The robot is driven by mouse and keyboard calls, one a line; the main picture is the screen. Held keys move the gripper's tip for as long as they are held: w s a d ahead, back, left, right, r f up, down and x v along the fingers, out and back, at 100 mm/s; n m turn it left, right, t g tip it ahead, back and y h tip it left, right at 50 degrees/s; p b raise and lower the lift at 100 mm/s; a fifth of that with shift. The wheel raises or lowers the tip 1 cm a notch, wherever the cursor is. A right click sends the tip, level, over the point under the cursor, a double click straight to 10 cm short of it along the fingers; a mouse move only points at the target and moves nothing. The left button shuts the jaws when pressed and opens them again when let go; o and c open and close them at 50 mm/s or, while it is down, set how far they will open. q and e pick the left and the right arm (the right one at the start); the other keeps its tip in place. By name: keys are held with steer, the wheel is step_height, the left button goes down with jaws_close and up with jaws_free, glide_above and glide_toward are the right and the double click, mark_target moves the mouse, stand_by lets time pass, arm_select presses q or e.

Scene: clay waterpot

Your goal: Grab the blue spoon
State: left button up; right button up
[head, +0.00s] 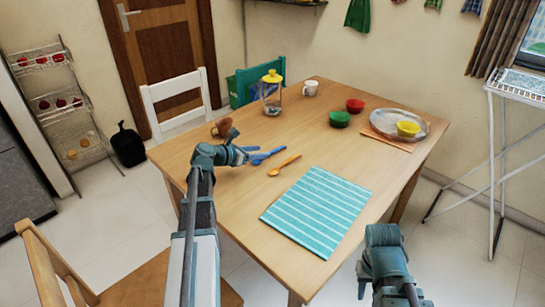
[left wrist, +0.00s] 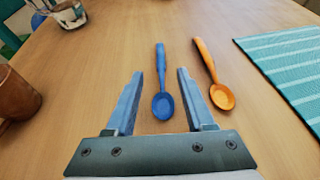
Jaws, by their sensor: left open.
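The blue spoon (left wrist: 162,85) lies flat on the table in the left wrist view, bowl toward me and handle pointing away. In the head view its handle (head: 277,152) shows just beyond my left gripper (head: 250,155). My left gripper (left wrist: 160,92) is open, with one finger on each side of the spoon's bowl in the picture. It holds nothing, and I cannot tell how high above the table the fingers are. My right gripper (head: 364,279) is low at the front right, away from the spoon; its jaws are not clear.
An orange spoon (left wrist: 212,75) lies close to the right of the blue one. A striped turquoise mat (head: 318,210) lies further right. A brown clay pot (head: 223,128) stands left of the spoons. A yellow-lidded glass jar (head: 271,95) stands behind. Bare wood surrounds the spoons.

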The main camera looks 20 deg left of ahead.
mark_target(272, 151)
arm_select(q)
steer(key=shift+w+d+f, duration=0.1)
steer(key=shift+w, duration=0.1)
steer(key=b+x, duration=0.2)
steer(key=x, duration=0.3)
steer(key=shift+w, duration=0.1)
jaws_close()
stand_by(0.3)
